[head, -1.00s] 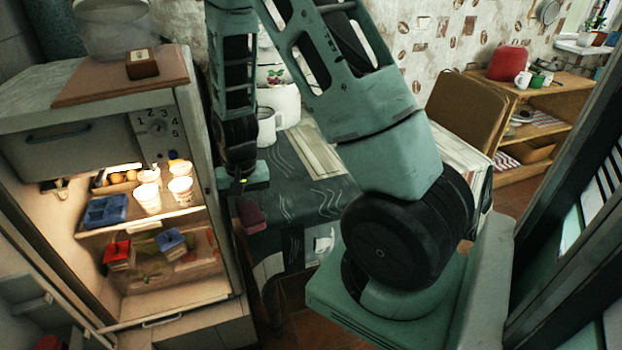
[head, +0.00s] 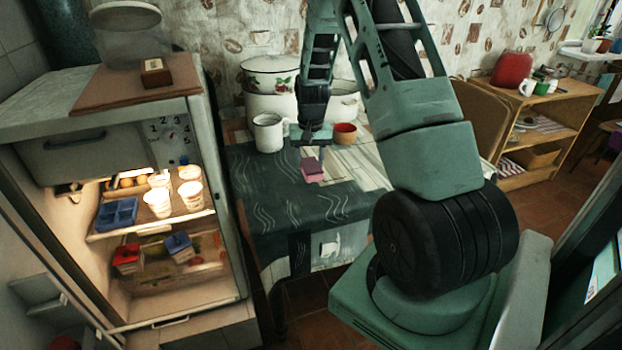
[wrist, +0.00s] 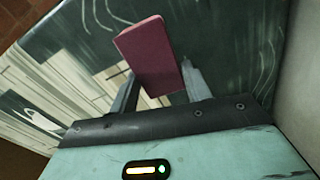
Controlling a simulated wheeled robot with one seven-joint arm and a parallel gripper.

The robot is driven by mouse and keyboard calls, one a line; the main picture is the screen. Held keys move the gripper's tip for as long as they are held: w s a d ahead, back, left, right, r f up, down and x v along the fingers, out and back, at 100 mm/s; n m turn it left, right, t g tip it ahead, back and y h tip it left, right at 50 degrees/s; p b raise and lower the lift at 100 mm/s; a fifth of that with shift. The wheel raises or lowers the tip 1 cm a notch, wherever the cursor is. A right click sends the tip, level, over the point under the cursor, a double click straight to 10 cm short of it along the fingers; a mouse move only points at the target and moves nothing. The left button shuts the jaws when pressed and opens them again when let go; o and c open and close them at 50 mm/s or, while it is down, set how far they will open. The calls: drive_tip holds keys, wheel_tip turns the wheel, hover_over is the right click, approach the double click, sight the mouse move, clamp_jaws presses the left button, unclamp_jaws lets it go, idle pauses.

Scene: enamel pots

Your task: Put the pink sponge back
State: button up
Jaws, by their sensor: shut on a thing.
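The pink sponge (head: 312,171) is held by my gripper (head: 313,150) above the table with the dark patterned cloth (head: 265,190). In the wrist view the sponge (wrist: 148,52) stands out between the two fingers of my gripper (wrist: 160,84), which are shut on it. Its long end points away from the palm. Below it the wrist view shows dark cloth and pale striped wood. I cannot tell exactly how high the sponge is above the table.
An open fridge (head: 220,235) with cups and a blue tray (head: 117,213) is at left. The cloth's front part is clear.

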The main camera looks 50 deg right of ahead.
drive_tip(key=shift+f, duration=2.8)
drive_tip(key=shift+f, duration=0.15)
drive_tip(key=o, duration=1.3)
